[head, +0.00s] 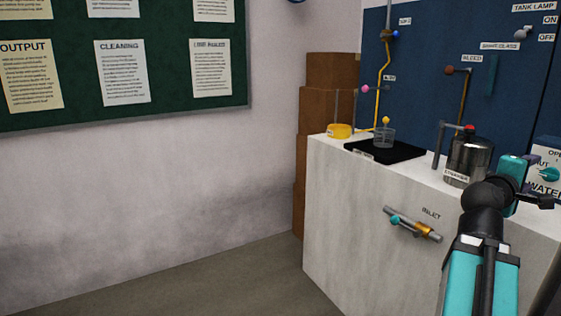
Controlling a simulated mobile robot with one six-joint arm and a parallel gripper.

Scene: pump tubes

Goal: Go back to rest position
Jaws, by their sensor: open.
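My arm rises at the lower right in the head view. It is bent at a black joint, with a teal link above it. My gripper (541,200) is the small dark end at the right edge, in front of the panel and the counter's right part. It is open, and I see nothing held in it. Its fingers are small and partly hidden by the wrist.
Brown boxes (330,85) stand behind. The floor at left is clear.

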